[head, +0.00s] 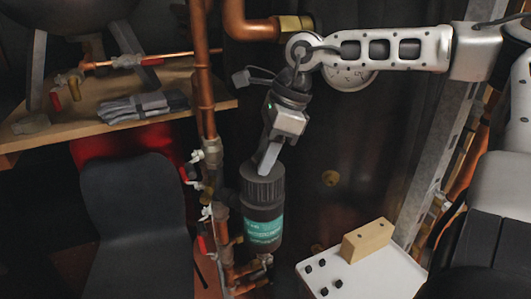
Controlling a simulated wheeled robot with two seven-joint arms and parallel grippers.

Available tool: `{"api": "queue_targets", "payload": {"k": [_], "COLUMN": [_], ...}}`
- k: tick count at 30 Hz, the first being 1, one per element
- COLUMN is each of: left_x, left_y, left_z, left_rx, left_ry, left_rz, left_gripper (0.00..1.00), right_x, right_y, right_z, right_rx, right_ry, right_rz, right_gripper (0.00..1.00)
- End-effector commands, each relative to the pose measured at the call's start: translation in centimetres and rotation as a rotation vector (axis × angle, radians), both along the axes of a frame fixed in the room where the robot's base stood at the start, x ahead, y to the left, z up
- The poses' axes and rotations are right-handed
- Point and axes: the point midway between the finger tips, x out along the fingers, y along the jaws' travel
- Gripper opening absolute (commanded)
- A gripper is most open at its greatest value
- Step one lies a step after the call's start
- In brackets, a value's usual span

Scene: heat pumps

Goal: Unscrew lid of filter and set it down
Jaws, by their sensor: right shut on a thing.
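The filter (262,226) is a dark upright cylinder with a teal label, mounted by the copper pipes in the lower middle of the head view. Its ribbed grey lid (262,187) sits on top of the body. My right gripper (268,166) comes down from above and is shut on the lid. The fingertips are partly hidden, so the exact contact cannot be made out. My left gripper is not in view.
A white tray (395,278) with a wooden block (367,240) and several small black knobs stands at the lower right. A wooden shelf (75,133) holds folded grey cloths (143,106). A dark chair (135,220) stands at left. Copper pipes (203,90) run beside the filter.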

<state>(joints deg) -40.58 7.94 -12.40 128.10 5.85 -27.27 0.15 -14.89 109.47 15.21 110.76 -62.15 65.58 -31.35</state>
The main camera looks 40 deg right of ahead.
Motion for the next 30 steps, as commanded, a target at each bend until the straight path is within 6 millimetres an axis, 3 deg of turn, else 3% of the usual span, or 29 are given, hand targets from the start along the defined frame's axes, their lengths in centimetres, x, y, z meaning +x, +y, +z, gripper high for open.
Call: {"api": "queue_targets", "payload": {"k": [30], "left_x": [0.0], "left_y": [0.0], "left_z": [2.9], "left_rx": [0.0], "left_ry": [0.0], "left_rz": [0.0], "left_gripper": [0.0], "right_x": [0.0], "right_y": [0.0], "right_z": [4.6], "right_rx": [0.0], "right_ry": [-0.001], "right_rz": [0.0], "right_gripper": [0.09]}}
